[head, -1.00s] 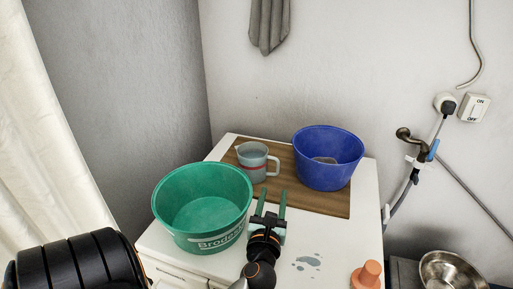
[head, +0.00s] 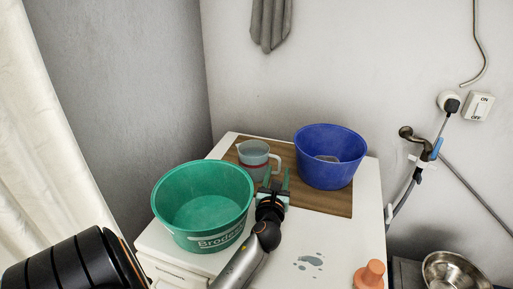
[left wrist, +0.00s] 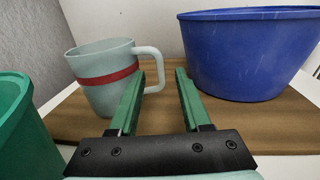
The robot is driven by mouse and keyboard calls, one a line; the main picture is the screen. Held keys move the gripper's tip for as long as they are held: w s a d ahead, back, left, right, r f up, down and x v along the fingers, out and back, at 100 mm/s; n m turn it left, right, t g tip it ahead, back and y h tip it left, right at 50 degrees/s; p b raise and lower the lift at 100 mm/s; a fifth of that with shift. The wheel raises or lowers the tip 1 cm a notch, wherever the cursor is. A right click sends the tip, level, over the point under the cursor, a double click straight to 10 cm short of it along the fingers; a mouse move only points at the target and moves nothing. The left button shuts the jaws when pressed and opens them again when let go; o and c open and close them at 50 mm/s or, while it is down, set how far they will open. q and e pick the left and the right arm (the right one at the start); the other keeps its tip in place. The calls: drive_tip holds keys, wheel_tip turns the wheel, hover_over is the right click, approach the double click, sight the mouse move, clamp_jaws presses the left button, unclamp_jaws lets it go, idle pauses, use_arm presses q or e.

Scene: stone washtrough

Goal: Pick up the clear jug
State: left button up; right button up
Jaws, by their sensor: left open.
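My left gripper (head: 275,174) is open, with two green fingers in front of the jug's handle side. In the left wrist view the open fingers (left wrist: 161,76) have nothing between them; whether the left finger touches the handle I cannot tell. My right gripper is not in view.
A green tub (head: 203,238) stands close left of my left gripper. An orange object (head: 370,274) is at the front right, near wet spots.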

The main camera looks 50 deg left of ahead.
use_arm(q)
drive_tip(key=shift+x, duration=1)
clamp_jaws()
idle(0.6)
drive_tip(key=shift+r, duration=0.1)
